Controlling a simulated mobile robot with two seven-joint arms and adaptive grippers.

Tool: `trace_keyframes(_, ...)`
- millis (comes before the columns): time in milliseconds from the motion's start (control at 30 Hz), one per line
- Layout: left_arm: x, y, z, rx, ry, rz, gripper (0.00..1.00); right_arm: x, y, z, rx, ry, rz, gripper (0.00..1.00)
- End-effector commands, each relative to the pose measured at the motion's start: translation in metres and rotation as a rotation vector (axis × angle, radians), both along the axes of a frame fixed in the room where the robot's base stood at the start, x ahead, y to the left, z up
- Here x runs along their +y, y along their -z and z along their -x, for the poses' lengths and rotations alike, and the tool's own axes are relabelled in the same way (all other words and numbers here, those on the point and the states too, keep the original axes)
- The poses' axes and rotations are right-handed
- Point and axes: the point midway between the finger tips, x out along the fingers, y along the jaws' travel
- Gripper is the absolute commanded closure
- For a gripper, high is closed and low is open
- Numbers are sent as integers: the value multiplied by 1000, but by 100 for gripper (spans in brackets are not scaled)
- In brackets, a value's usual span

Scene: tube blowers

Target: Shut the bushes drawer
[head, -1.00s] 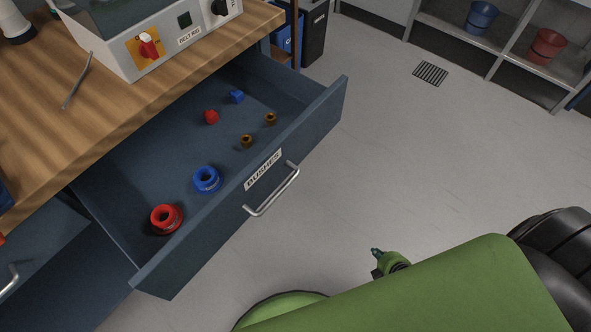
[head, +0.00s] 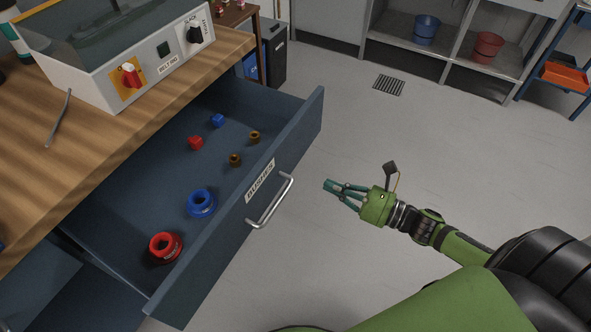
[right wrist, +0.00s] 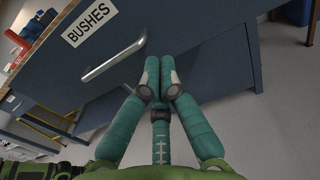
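The bushes drawer (head: 224,240) stands pulled out from under the wooden bench in the head view. Its front has a white BUSHES label (head: 260,180) and a silver bar handle (head: 271,201). Inside lie a red ring bush (head: 166,247), a blue ring bush (head: 202,203) and several smaller red, blue and brown pieces. My right gripper (head: 328,185) is in front of the drawer, apart from the handle, with its teal fingertips together and empty. In the right wrist view the closed fingers (right wrist: 156,78) point toward the drawer front (right wrist: 58,72), beside the handle (right wrist: 113,60). My left gripper is out of view.
A melting machine (head: 125,60) stands on the wooden bench (head: 60,165). Grey shelves (head: 448,65) with a blue and a red bucket stand at the back, and a blue rack with an orange tray (head: 565,76) at right. The floor before the drawer is clear.

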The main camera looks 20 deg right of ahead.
Motion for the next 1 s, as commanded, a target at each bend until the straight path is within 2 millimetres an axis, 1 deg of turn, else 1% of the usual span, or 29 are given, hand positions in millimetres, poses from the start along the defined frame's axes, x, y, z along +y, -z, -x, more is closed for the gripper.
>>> trace_keyframes(33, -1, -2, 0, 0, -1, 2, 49, 7, -3, -10, -4, -1, -2, 100)
trace_keyframes(100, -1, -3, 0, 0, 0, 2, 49, 16, -3, -22, -4, 1, -2, 100)
trace_keyframes(300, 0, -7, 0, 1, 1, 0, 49, 40, -2, -53, -2, 2, -1, 100)
trace_keyframes(500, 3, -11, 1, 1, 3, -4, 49, 56, -1, -73, 1, 2, -2, 100)
trace_keyframes(700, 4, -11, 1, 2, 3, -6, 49, 62, 0, -80, 3, 2, -2, 100)
trace_keyframes(1000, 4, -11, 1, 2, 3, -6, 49, 62, 1, -80, 3, 2, -1, 100)
